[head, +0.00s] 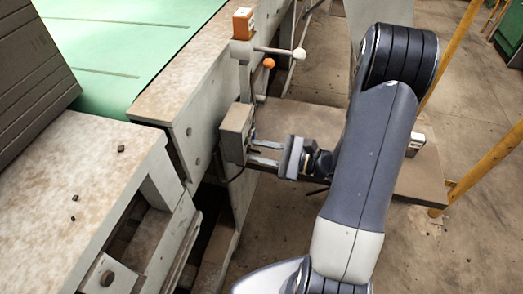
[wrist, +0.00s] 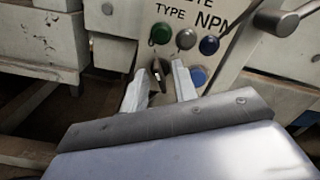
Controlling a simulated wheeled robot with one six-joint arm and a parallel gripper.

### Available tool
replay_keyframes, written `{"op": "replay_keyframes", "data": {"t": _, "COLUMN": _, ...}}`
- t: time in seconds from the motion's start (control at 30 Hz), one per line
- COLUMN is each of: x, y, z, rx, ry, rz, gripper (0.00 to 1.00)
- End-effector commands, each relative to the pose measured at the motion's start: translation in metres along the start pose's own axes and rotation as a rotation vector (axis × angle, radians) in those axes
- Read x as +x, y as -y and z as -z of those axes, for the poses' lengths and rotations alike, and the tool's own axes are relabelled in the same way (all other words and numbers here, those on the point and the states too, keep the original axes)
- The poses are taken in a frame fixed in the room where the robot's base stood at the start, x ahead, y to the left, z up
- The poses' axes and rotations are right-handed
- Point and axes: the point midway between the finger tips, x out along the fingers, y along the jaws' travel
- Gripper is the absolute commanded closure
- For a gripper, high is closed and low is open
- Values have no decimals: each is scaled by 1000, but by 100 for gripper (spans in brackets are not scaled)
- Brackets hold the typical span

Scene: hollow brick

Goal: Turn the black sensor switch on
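A small grey control box (head: 236,132) is fixed to the side of the machine, and its button face shows in the wrist view (wrist: 232,15). A small dark switch (wrist: 157,71), which looks like the black sensor switch, sits low on that face under the green button. My gripper (head: 258,152) reaches the face from the right in the head view, its two fingers apart. In the wrist view my gripper (wrist: 159,78) is open, with the switch between its fingertips. I cannot tell whether either finger touches it. The head view hides the switch.
Green (wrist: 160,33), grey-white (wrist: 186,38) and blue (wrist: 208,45) buttons line the face above; another blue button (wrist: 198,76) is right of the right finger. A lever with a pale knob (head: 299,54) juts out above the box. A brown platform (head: 320,130) lies behind my arm.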

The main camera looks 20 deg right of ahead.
Motion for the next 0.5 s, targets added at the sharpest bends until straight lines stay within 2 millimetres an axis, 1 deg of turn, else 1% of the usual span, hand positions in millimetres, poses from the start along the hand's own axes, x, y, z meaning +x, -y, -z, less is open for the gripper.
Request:
{"op": "replay_keyframes", "data": {"t": 0.07, "x": 0, "y": 0, "z": 0, "rx": 0, "ry": 0, "rz": 0, "gripper": 73}}
{"op": "replay_keyframes", "data": {"t": 0.1, "x": 0, "y": 0, "z": 0, "rx": 0, "ry": 0, "rz": 0, "gripper": 74}}
{"op": "replay_keyframes", "data": {"t": 0.4, "x": 0, "y": 0, "z": 0, "rx": 0, "ry": 0, "rz": 0, "gripper": 99}}
{"op": "replay_keyframes", "data": {"t": 0.5, "x": 0, "y": 0, "z": 0, "rx": 0, "ry": 0, "rz": 0, "gripper": 100}}
